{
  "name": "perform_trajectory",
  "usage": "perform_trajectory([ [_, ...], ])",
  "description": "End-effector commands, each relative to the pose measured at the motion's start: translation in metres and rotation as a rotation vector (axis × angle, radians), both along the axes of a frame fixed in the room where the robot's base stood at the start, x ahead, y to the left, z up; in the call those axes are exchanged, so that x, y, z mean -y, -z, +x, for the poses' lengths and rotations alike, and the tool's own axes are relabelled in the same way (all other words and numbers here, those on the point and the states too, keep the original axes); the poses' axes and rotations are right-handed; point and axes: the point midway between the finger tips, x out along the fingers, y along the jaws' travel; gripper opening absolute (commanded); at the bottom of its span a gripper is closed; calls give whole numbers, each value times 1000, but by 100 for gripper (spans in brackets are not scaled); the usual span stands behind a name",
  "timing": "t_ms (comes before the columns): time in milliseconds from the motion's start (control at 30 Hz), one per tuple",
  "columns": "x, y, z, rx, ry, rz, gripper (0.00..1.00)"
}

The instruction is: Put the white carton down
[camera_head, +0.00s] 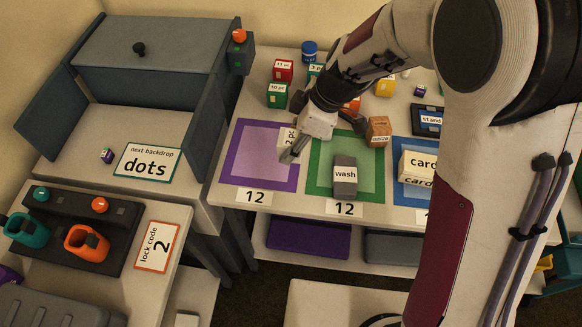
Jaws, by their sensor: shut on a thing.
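A small white carton (287,136) with a label reading "2 pc" shows at my gripper (293,153), over the right side of the purple-bordered mat (233,168). My gripper points down and left and is shut on the carton. The gripper body and fingers hide part of the carton. I cannot tell whether its underside touches the mat.
A grey "wash" block (344,178) stands on the green mat (318,182). A cream "card" box (417,167) sits on the blue mat (397,194). Several small coloured cartons stand behind, including a green one (277,96). The purple mat's left part is clear.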

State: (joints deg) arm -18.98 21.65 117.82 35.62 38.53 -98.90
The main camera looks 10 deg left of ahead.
Motion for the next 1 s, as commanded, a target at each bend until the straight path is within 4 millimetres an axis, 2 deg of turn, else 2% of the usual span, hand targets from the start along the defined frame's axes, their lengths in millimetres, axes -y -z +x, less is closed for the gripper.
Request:
perform_trajectory([
  [400, 0, 49, -1, -2, 0, -1, 13],
  [867, 0, 54, 0, 1, 0, 0, 13],
  [1000, 0, 61, 0, -1, 1, 0, 13],
])
